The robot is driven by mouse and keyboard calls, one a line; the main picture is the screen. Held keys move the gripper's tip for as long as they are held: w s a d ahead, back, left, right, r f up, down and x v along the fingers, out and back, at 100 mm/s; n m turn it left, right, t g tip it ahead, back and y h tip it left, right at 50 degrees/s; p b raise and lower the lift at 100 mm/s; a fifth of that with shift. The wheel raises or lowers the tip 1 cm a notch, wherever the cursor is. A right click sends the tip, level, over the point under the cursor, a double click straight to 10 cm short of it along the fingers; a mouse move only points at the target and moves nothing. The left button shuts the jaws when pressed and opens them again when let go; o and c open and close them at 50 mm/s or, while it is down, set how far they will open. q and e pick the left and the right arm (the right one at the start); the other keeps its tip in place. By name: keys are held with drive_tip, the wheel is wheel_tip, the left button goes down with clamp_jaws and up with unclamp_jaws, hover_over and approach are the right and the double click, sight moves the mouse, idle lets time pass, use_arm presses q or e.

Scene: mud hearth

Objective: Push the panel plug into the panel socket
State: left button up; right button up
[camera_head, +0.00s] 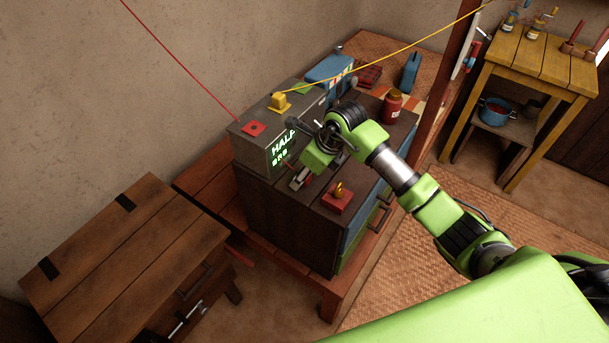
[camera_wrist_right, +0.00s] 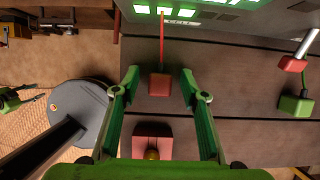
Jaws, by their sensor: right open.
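My right gripper (camera_head: 305,172) hangs over the dark cabinet top, in front of a grey panel box with a lit green display (camera_head: 284,146). In the right wrist view its two green fingers (camera_wrist_right: 160,84) are spread apart. A small reddish block (camera_wrist_right: 160,84) on a red cord shows between them; I cannot tell whether it touches either finger. The cord runs up towards the lit panel (camera_wrist_right: 200,12). I cannot tell for certain which piece is the plug or the socket.
On the grey box are a red square piece (camera_head: 253,129) and a yellow piece (camera_head: 280,101) beside a yellow cord. A red jar (camera_head: 392,106) and a blue box (camera_head: 330,76) stand behind my arm. A wooden chest (camera_head: 125,255) is at left, a yellow table (camera_head: 540,60) at right.

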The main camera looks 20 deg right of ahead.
drive_tip(key=c, duration=1.1)
drive_tip(key=shift+c, duration=0.2)
drive_tip(key=shift+r, duration=0.15)
drive_tip(key=shift+r+b, duration=0.25)
drive_tip(key=shift+b, duration=0.15)
wheel_tip(320, 180, up, 3)
drive_tip(key=shift+s+f+b, duration=0.15)
drive_tip(key=shift+f+b, duration=0.05)
drive_tip(key=shift+b, duration=0.6)
drive_tip(key=s+a+r+b, duration=0.4)
drive_tip(key=s+r, duration=0.5)
drive_tip(key=s, duration=0.4)
drive_tip(key=shift+r, duration=0.3)
